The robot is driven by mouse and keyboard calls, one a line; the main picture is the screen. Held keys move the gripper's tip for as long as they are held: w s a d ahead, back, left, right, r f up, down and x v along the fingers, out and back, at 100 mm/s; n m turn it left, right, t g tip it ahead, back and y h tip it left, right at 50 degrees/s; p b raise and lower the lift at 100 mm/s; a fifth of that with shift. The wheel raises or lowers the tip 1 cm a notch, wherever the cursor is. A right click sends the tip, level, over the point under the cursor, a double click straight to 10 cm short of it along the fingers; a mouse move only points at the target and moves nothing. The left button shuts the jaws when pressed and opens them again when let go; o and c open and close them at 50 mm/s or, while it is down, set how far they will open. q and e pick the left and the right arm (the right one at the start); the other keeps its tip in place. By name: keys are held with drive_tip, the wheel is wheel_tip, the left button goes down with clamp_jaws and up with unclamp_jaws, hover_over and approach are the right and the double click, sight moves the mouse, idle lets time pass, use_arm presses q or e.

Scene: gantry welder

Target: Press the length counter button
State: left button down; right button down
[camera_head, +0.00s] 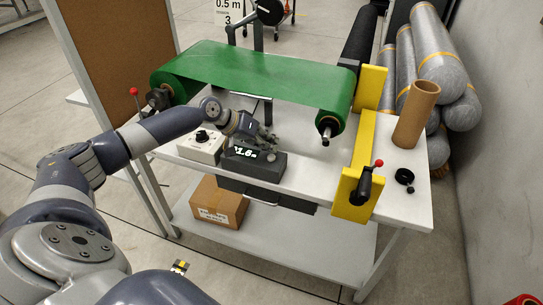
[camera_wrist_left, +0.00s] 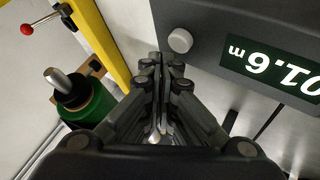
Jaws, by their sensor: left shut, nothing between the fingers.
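The length counter (camera_head: 262,168) is a dark grey box on the white table, with a lit display (camera_head: 242,152). In the left wrist view the display (camera_wrist_left: 278,65) appears upside down and shows digits ending in 1.6 m. A round light-grey button (camera_wrist_left: 180,40) is on the counter's face beside the display. My left gripper (camera_head: 272,147) is over the counter. In the left wrist view its fingers (camera_wrist_left: 165,65) are shut and empty, with the tips just short of the button in the picture; contact cannot be told. The button is hidden by the gripper in the head view.
A white box with a black knob (camera_head: 203,145) stands left of the counter. The green roll (camera_head: 260,75) is behind. A yellow frame (camera_head: 366,140) with a red-knobbed crank (camera_head: 368,183) and a cardboard tube (camera_head: 415,113) are to the right.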

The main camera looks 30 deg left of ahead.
sight(270, 155)
use_arm(q)
drive_tip(key=shift+f, duration=0.15)
idle(0.4)
drive_tip(key=shift+f, duration=0.3)
drive_tip(key=shift+f, duration=0.4)
idle(0.6)
drive_tip(key=shift+r, duration=0.1)
drive_tip(key=shift+r+p, duration=0.65)
drive_tip(key=shift+r, duration=0.1)
wheel_tip(270, 155, up, 6)
drive_tip(key=p, duration=0.5)
